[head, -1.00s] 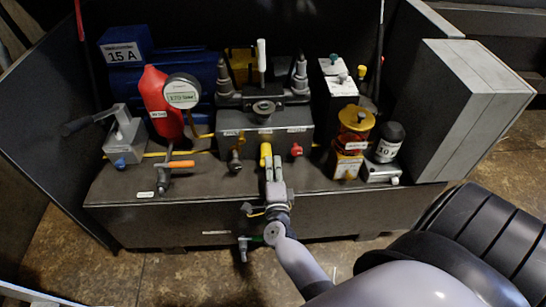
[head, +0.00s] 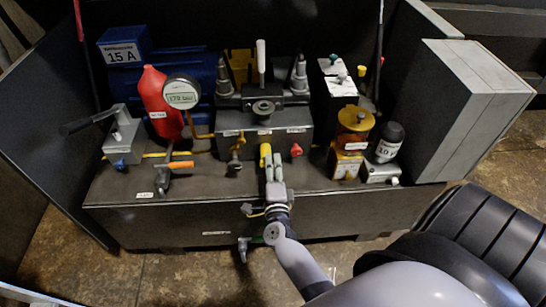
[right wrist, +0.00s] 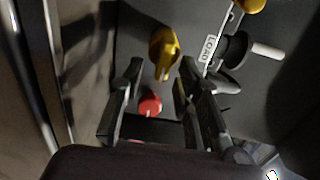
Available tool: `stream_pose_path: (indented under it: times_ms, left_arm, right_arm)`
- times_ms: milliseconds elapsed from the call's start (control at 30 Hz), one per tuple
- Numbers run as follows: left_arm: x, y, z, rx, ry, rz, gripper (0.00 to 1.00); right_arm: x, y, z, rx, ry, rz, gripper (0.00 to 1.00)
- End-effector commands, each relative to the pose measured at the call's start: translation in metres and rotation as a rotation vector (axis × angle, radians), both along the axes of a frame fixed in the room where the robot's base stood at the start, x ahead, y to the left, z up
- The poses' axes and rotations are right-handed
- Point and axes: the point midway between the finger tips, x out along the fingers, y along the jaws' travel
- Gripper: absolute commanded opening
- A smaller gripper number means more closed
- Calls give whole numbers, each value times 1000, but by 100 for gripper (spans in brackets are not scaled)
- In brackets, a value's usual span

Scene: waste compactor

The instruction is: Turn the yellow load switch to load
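The yellow load switch (head: 265,151) is on the front of the grey valve block (head: 235,122), just beyond my right gripper's tips in the head view. In the right wrist view the yellow switch (right wrist: 163,50) shows as a knob with a raised grip, pointing down and slightly right. A LOAD label (right wrist: 208,48) lies to its right. My right gripper (right wrist: 160,70) is open, with one finger on each side of the switch's lower end. I cannot tell whether either finger touches it. My left gripper is not in view.
A red knob (head: 296,150) sits right of the switch; it shows between the fingers in the right wrist view (right wrist: 150,104). An orange-handled valve (head: 180,165) and red bottle (head: 163,100) are on the left. An amber reservoir (head: 355,122) and black-capped container (head: 389,142) are on the right.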

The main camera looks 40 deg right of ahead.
Motion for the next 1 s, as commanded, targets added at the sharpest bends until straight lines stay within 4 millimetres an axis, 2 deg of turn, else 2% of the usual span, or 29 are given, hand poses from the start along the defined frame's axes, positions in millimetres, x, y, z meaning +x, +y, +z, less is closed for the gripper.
stream_pose_path:
  times_ms: [167,600,1000]
  left_arm:
    - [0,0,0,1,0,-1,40]
    - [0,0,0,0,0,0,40]
    - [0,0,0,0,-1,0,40]
  right_arm:
    - [-4,3,-1,1,1,1,31]
    - [-58,36,-1,1,1,0,31]
    - [-64,39,0,0,0,0,31]
